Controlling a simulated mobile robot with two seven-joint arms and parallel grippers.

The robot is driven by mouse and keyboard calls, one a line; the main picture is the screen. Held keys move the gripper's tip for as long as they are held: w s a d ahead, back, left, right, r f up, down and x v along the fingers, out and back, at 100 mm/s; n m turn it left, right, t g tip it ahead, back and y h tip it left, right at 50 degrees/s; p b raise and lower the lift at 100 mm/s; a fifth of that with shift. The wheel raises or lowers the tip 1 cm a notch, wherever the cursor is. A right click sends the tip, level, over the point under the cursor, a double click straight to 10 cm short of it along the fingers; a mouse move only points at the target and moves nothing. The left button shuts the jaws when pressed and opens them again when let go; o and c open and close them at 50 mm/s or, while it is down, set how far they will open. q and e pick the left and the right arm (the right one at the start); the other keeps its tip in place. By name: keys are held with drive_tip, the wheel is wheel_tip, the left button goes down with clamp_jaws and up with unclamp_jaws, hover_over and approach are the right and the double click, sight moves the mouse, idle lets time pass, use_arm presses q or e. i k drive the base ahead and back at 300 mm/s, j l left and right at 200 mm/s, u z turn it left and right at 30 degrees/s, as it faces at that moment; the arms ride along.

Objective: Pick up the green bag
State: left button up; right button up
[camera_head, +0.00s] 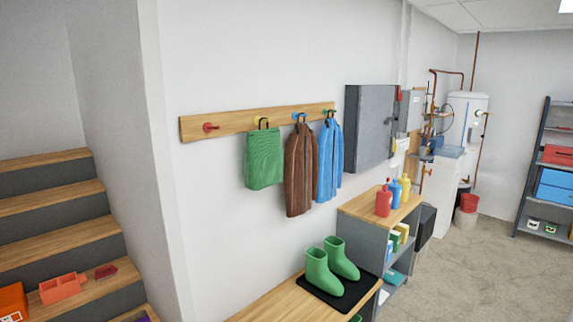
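The green bag (264,160) hangs by a dark handle from a yellow peg on the wooden wall rack (232,123). It hangs flat near the white wall, left of a brown jacket (299,171). Nothing covers its front. Neither of my grippers shows in the head view.
A blue jacket (329,158) hangs right of the brown one. Green boots (319,274) stand on a black mat on the wooden bench (283,301) below. A shelf unit (367,213) with bottles stands right of it. Wooden stairs (62,229) with loose items rise at left. Open floor (470,275) lies at right.

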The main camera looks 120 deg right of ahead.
sight(263, 153)
drive_tip(key=z, duration=4)
drive_tip(key=i+j+u, duration=0.1)
drive_tip(key=i+j, duration=0.15)
drive_tip(key=i, duration=0.1)
